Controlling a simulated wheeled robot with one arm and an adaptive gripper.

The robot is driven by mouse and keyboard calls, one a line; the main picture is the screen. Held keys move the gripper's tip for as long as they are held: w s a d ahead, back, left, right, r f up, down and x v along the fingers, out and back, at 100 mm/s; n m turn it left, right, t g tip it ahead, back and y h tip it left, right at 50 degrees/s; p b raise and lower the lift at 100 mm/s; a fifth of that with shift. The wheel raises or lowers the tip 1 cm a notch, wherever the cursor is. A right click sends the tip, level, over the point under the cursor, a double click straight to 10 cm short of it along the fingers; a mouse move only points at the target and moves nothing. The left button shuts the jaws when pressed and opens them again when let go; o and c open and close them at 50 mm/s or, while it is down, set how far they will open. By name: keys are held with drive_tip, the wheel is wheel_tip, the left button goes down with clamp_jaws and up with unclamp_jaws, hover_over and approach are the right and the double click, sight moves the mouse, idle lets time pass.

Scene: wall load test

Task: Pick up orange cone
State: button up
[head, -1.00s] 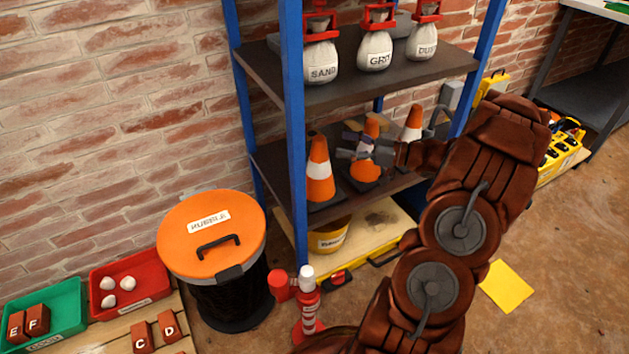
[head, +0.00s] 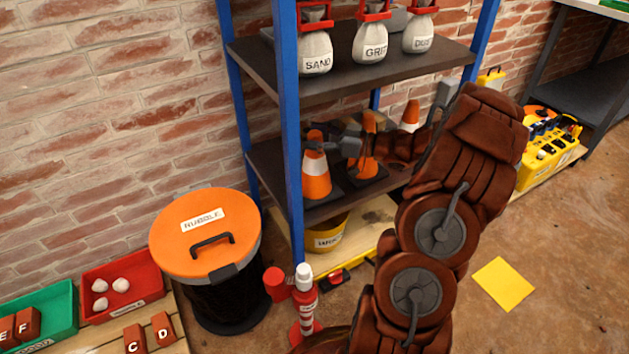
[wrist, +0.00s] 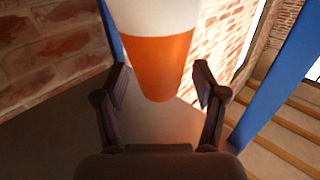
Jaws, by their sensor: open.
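Three orange-and-white cones stand on the middle shelf (head: 268,160): a left cone (head: 316,180), a middle cone (head: 366,163) partly hidden by my arm, and a right cone (head: 411,113). My gripper (head: 322,140) is at the upper part of the left cone, reaching in from the right. In the wrist view an orange-and-white cone (wrist: 158,60) fills the space between the open fingers of my gripper (wrist: 160,84). Its narrow orange end points down in that picture. Gaps show on both sides, so the fingers appear apart from it.
Blue shelf posts (head: 290,120) stand close to the left cone. A yellow bucket (head: 327,236) sits below. An orange-lidded bin (head: 205,235) and a red-and-white post (head: 305,305) stand in front. A yellow sheet (head: 503,284) lies on open floor.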

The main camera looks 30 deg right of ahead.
clamp_jaws()
idle(0.5)
